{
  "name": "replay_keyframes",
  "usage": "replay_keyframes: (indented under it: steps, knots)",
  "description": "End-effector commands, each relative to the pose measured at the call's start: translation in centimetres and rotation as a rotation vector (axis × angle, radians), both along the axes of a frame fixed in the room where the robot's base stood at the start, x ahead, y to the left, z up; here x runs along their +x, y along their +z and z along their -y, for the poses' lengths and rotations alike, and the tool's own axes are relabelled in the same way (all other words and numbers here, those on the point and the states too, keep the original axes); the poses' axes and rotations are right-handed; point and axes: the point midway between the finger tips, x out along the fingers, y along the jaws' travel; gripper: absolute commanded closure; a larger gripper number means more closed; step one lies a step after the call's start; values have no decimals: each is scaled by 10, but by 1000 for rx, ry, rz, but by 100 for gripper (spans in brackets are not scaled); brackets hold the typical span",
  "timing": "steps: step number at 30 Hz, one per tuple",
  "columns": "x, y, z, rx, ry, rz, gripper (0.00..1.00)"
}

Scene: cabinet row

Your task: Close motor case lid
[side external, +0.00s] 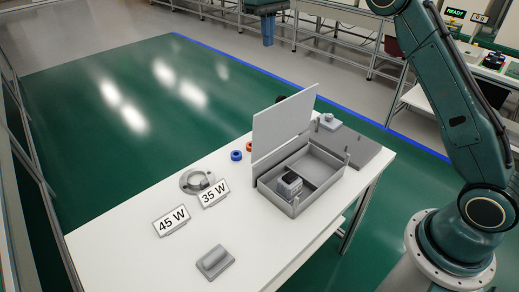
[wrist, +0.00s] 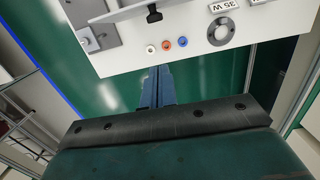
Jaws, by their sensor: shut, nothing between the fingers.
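The grey motor case (side external: 335,165) sits on the white table with its lid (side external: 285,125) standing up at the rear edge. A small dark-and-grey block, likely the motor (side external: 290,184), is inside the open case. In the wrist view the lid (wrist: 130,12) shows nearly edge-on at the top, with a black knob (wrist: 153,14) on its outer face. My gripper (side external: 268,43) hangs well behind and above the lid, beyond the table's far edge. Its blue fingers (wrist: 158,75) are shut and empty, apart from the lid.
Small rings, blue (side external: 236,155) and red (side external: 249,146), lie on the table behind the case. A round grey fixture (side external: 197,182), 45 W (side external: 171,221) and 35 W (side external: 214,194) signs and a grey block (side external: 215,262) stand to the left. A grey plate (side external: 355,145) lies right.

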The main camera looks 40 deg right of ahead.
Motion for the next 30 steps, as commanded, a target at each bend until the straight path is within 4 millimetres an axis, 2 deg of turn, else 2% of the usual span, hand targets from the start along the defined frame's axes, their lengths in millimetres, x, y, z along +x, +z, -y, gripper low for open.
replay_keyframes:
  steps: [3, 8, 20, 30]
  knots:
    - [12, -17, 3, 1, -1, -27, 100]
    - [19, -28, 5, 3, -1, -47, 100]
    - [21, -32, 5, 3, -2, -51, 100]
    - [19, -45, 5, 2, -2, -53, 100]
